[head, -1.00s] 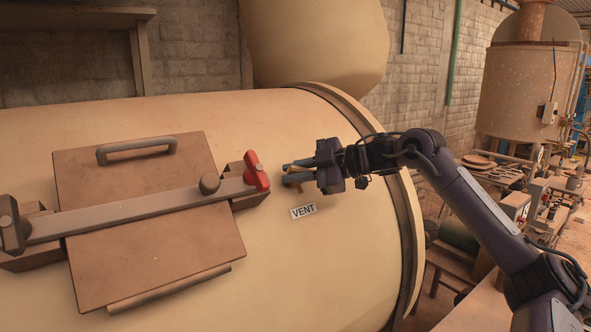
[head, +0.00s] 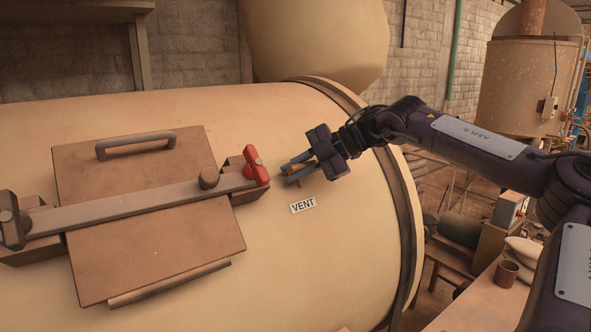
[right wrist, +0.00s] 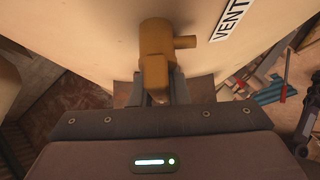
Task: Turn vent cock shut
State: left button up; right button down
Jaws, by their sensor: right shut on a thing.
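The vent cock is a small brass valve on the curved cream tank, just above the VENT label (head: 303,205). In the right wrist view the brass vent cock (right wrist: 157,45) shows its body, a short stub pointing right, and a lever end running down between the fingers. My right gripper (head: 287,168) reaches in from the right and is shut on the cock's lever. Its fingers also show in the right wrist view (right wrist: 157,95), one on each side of the lever. The fingers partly hide the cock in the head view. My left gripper is not in view.
Left of the cock is a brown hatch plate (head: 150,245) with a grey clamp bar (head: 130,203) and a red handle (head: 256,165), close to my right fingertips. A raised band (head: 395,190) rings the tank's right end. A bench with a cup (head: 507,272) stands at lower right.

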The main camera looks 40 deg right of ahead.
aim_at(305, 166)
dwell(0.3)
jog(key=c, duration=1.4)
grip_release()
jog(key=shift+s+d+r, duration=0.1)
jog(key=shift+s+d, duration=0.05)
jog(key=shift+d, duration=0.05)
jog(key=b+v, duration=0.3)
jog(key=v, duration=0.3)
jog(key=shift+s+d+r+b, duration=0.1)
jog(key=shift+s+d+b, duration=0.1)
jog(key=shift+b, duration=0.15)
jog(key=shift+s+d+r, duration=0.15)
jog(key=shift+s+r, duration=0.05)
jog(key=shift+r, duration=0.05)
jog(key=shift+f, duration=0.1)
